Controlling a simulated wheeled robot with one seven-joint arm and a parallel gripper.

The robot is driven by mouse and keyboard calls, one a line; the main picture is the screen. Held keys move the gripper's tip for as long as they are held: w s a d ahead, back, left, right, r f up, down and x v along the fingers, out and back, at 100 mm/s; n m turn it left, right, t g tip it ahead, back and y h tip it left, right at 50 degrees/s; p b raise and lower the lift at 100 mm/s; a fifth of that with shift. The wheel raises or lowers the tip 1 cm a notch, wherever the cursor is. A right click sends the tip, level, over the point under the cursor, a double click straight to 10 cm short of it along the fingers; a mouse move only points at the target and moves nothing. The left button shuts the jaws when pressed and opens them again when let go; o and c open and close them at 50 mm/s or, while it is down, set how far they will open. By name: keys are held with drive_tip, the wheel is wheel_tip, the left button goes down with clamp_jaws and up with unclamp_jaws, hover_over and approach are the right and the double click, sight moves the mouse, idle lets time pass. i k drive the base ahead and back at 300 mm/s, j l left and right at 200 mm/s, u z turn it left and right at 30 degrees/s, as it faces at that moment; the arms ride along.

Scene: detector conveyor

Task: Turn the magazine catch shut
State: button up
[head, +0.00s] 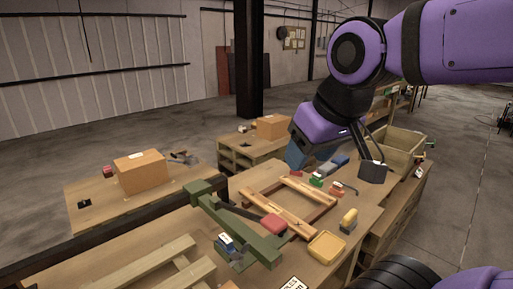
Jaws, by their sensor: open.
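No part is clearly marked as the magazine catch. A dark lever with a red block-like end (274,223) lies by the green frame (240,228) in the middle of the bench, and I cannot tell whether it is the catch or how far it is turned. A wooden rectangular frame (297,184) lies flat just behind it. My gripper (337,166) hangs from the purple arm above the back of the bench, open. It is apart from the red-ended lever, behind and to its right. The arm and gripper hide part of the bench's far end.
Small coloured blocks (317,179) lie under my gripper. A yellow tray (327,247) and a yellow-topped block (349,219) stand near the right edge. A wooden crate (401,146) is at the back right. A cardboard box (140,171) stands on the left table. Floor is clear at right.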

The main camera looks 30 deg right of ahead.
sight(236, 256)
drive_tip(key=k+l+u, duration=0.2)
drive_tip(key=l+u, duration=0.25)
drive_tip(key=k+l+u, duration=0.15)
drive_tip(key=u, duration=0.3)
drive_tip(key=k+j, duration=0.05)
drive_tip(key=k, duration=0.05)
